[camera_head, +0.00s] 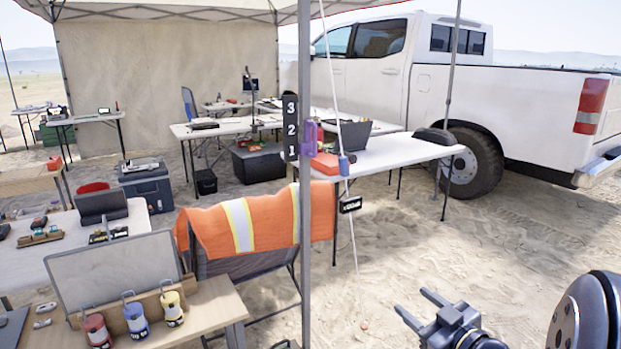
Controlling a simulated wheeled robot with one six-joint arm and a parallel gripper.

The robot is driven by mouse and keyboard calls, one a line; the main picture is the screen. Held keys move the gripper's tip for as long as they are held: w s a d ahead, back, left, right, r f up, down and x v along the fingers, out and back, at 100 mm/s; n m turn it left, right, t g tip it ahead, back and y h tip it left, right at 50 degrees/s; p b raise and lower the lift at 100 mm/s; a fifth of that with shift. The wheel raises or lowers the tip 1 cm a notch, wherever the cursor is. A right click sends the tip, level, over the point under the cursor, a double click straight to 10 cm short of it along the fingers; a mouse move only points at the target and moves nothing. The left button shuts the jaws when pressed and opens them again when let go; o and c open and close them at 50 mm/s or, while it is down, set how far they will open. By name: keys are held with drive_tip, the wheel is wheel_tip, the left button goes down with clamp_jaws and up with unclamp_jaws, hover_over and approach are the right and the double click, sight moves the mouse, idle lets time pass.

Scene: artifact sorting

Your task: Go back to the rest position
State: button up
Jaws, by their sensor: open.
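My gripper (415,306) is at the lower right of the head view, over bare sand. Its two dark fingers are apart, and nothing is between them. A rounded dark and silver link of my own arm fills the bottom right corner. The gripper is clear of the tables and touches nothing that I can see.
A wooden table (215,300) at lower left holds a whiteboard (115,270) and red, blue and yellow containers. An orange vest (265,228) hangs on a chair behind it. A tent pole (305,200) stands mid-view. White tables (385,156) and a truck (480,90) are behind. Sand at right is open.

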drive_tip(key=shift+s+d+f+m+g+h, duration=0.4)
drive_tip(key=shift+f+m+h, duration=0.2)
drive_tip(key=shift+h, duration=0.7)
drive_tip(key=shift+s+d+f+m+g+h, duration=0.3)
drive_tip(key=shift+d+f+m+h, duration=0.25)
drive_tip(key=shift+h, duration=0.75)
drive_tip(key=shift+s+d+f+m+g+h, duration=0.35)
drive_tip(key=shift+s+f+m+h, duration=0.25)
drive_tip(key=shift+h, duration=0.7)
drive_tip(key=shift+w+r, duration=0.1)
drive_tip(key=shift+w, duration=0.05)
